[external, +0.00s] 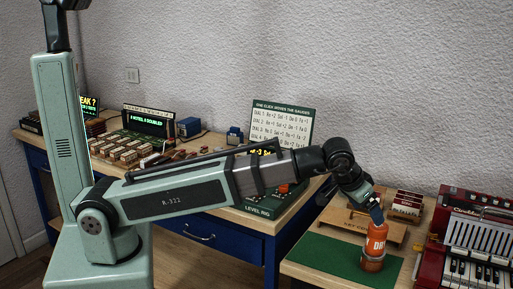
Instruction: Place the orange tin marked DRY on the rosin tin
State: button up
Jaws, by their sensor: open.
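That lower tin rests on a green mat (325,258) on the right-hand bench. My gripper (376,215) points down at the top of the orange tin, with its fingertips at or just above the lid. The fingers are small and partly hidden here, and I cannot tell whether they touch the tin.
A red accordion (462,240) stands close on the right. A wooden stand (365,225) lies behind the tins, with small red-and-white boxes (407,204) beyond it. A green sign board (283,125) stands on the left bench. The mat's left part is clear.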

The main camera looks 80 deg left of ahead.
jog(key=shift+s+r, duration=0.3)
jog(key=shift+r, duration=0.2)
